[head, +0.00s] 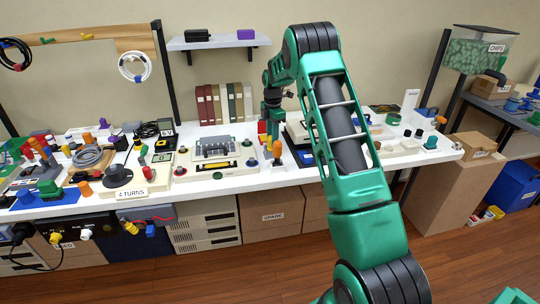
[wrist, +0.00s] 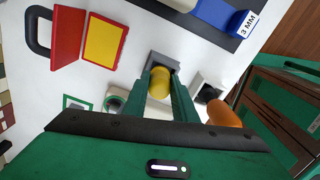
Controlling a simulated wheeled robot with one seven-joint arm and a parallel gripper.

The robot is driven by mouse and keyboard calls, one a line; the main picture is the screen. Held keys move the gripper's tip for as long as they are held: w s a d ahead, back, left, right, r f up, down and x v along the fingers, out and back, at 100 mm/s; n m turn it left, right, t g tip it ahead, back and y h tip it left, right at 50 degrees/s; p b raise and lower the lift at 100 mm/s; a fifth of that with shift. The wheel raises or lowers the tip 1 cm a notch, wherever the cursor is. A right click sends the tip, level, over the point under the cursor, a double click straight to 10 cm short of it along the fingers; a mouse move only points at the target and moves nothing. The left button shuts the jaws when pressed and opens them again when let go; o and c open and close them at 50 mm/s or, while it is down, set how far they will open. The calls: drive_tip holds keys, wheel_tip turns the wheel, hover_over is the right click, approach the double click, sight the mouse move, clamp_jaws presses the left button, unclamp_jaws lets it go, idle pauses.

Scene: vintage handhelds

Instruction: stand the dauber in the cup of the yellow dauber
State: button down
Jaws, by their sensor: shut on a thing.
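My gripper (wrist: 162,98) points down over the white table, its two green fingers closed on the yellow dauber (wrist: 160,82). Only the dauber's rounded yellow part shows between the fingertips. A dark grey square block (wrist: 164,61) lies just beyond the fingertips, partly behind the dauber; I cannot tell whether they touch. A pale square cup with a dark round opening (wrist: 208,93) stands just right of the fingers. In the head view my gripper (head: 272,118) is over the middle of the bench, and what it holds is too small to make out.
An orange-topped thing (wrist: 223,114) stands close to the right finger. An open red case with a yellow pad (wrist: 103,42) lies at upper left. A dark mat with a blue "3 MM" piece (wrist: 240,22) lies at upper right.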

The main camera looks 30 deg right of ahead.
drive_tip(key=shift+f, duration=0.3)
drive_tip(key=c, duration=1.4)
unclamp_jaws()
drive_tip(key=shift+o, duration=0.2)
